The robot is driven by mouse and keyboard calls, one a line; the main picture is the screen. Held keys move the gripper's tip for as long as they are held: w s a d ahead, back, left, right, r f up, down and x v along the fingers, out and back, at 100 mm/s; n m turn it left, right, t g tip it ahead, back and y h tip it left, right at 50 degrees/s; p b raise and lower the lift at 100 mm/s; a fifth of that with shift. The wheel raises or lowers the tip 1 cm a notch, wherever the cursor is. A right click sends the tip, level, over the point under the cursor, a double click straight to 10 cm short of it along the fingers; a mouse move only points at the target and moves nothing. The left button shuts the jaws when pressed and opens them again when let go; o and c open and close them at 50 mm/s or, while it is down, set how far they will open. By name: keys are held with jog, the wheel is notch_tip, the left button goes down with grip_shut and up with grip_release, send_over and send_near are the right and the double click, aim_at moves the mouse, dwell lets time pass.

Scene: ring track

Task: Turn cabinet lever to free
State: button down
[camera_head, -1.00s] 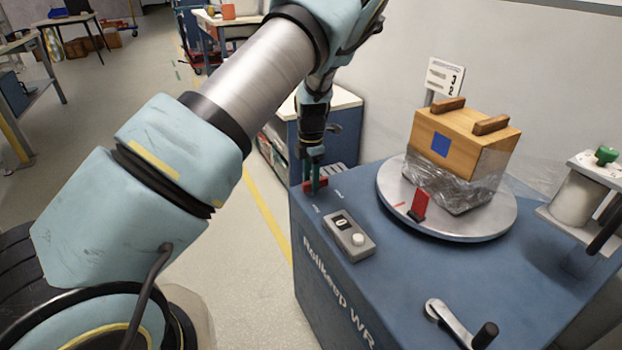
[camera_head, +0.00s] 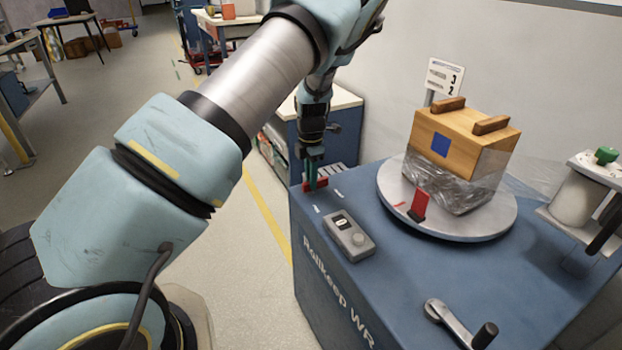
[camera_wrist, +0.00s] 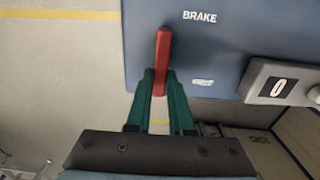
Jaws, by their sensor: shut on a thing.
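The red lever (camera_wrist: 163,45) sits at the edge of the blue cabinet top (camera_wrist: 225,50). A printed BRAKE label (camera_wrist: 199,16) is to its right, and a smaller label (camera_wrist: 202,82) that I cannot read surely is lower down. My gripper (camera_wrist: 160,82) has one green finger on each side of the lever's near end and is shut on it. In the head view, my gripper (camera_head: 312,183) reaches down to the cabinet's far left corner. The red of the lever (camera_head: 321,183) shows beside the fingers, which partly hide it.
On the cabinet stand a control box (camera_head: 348,236) reading 0, a round turntable (camera_head: 470,228) bearing a film-wrapped wooden crate (camera_head: 470,135), a red clamp (camera_head: 420,205), and a crank handle (camera_head: 455,325). A film roll (camera_head: 580,195) is at the right. Floor left of the cabinet is open.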

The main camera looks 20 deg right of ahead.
jog(key=m+p, duration=0.1)
jog(key=m, duration=0.3)
jog(key=shift+s, duration=0.1)
jog(key=m, duration=0.4)
jog(key=shift+m, duration=0.3)
jog(key=m, duration=0.4)
jog(key=shift+s+a+m, duration=0.1)
jog(key=shift+s+m, duration=0.05)
jog(key=shift+m, duration=0.15)
jog(key=shift+a+m, duration=0.1)
jog(key=shift+m, duration=2.1)
jog(key=c, duration=0.8)
grip_release()
